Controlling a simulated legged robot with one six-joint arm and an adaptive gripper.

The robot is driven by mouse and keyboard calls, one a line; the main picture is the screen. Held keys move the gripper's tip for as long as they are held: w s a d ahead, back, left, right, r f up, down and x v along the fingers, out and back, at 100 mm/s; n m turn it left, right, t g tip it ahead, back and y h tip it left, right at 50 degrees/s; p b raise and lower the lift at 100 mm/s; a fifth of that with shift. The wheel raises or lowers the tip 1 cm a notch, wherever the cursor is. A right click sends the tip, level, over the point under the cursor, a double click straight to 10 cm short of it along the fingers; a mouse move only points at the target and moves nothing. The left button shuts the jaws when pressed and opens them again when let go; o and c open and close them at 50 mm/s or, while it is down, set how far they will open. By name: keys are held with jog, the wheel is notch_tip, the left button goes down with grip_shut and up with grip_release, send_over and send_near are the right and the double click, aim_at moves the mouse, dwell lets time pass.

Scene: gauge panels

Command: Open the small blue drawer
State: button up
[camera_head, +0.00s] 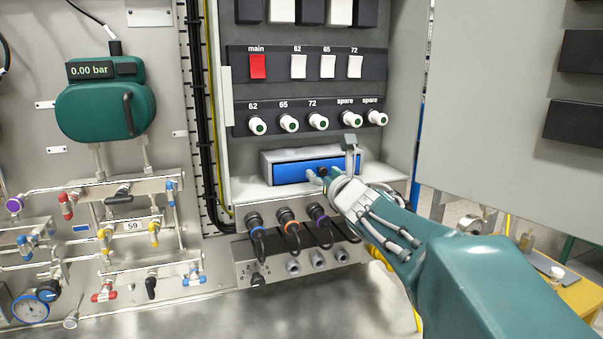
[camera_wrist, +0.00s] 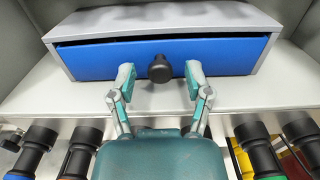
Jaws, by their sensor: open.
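The small blue drawer (camera_head: 292,170) sits in a grey housing (camera_head: 268,155) on the shelf of the open cabinet. In the wrist view the blue front (camera_wrist: 100,62) fills the upper part, with a dark gap along its top edge. A round black knob (camera_wrist: 160,69) stands out from its middle. My gripper (camera_wrist: 160,80) is open, with one fingertip on each side of the knob and a clear space between each fingertip and the knob. In the head view my gripper (camera_head: 333,168) is in front of the drawer and partly hides its right side and the knob.
Above the drawer are a row of white knobs (camera_head: 288,123) and a row of switches (camera_head: 327,66). Below the shelf (camera_wrist: 250,92) are several black plugs with cables (camera_head: 288,220). The cabinet door (camera_head: 500,140) stands open on the right. Valves and pipes (camera_head: 120,230) are at left.

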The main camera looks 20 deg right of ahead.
jog(key=shift+w, duration=0.45)
grip_shut()
jog(key=shift+s, duration=3.3)
grip_release()
